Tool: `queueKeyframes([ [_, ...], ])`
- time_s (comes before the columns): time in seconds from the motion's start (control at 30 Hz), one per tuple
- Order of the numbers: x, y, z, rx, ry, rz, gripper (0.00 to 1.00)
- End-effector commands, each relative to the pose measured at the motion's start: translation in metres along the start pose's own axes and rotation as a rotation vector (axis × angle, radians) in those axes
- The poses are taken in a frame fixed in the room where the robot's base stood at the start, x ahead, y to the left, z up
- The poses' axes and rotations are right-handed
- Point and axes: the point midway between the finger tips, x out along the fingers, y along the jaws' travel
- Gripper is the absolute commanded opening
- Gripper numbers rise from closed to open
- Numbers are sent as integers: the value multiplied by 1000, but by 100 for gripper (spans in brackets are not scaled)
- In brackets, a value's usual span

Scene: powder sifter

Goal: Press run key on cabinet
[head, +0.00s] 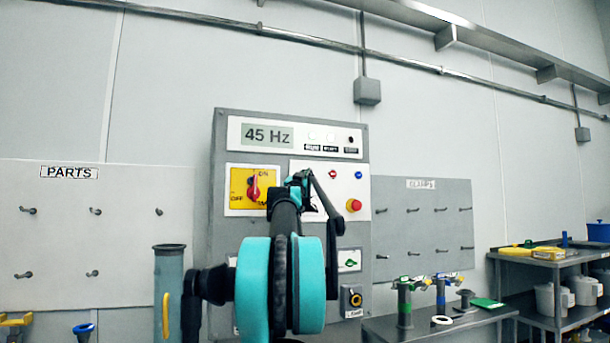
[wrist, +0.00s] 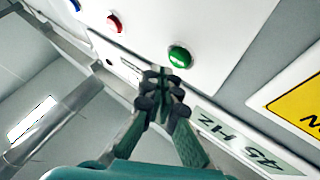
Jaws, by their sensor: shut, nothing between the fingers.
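The grey cabinet (head: 225,125) stands against the wall. Its top strip has a display (head: 267,135) reading "45 Hz", pale round keys (head: 312,135) and small labels (head: 330,149) too small to read surely. My gripper (head: 303,178) is shut and empty in front of the panel, just below this strip. In the wrist view my gripper (wrist: 162,76) points at the panel, its tips beside a green button (wrist: 180,57); contact cannot be told. In the head view my gripper hides the green button. The display also shows upside down in the wrist view (wrist: 248,148).
The panel has a red rotary switch (head: 254,188) on a yellow plate, a red indicator (head: 332,174), a blue one (head: 358,175) and a red stop button (head: 353,206). Pegboards (head: 100,215) flank the cabinet. A bench (head: 470,318) with clamps stands right.

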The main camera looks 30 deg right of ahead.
Motion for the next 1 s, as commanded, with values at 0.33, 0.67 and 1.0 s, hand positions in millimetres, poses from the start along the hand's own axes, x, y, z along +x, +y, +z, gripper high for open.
queueKeyframes([
  [0.33,-22,16,-16,-1,0,0,0],
  [0.67,-33,24,-24,0,0,0,0],
  [1.0,-33,24,-24,0,0,0,0],
])
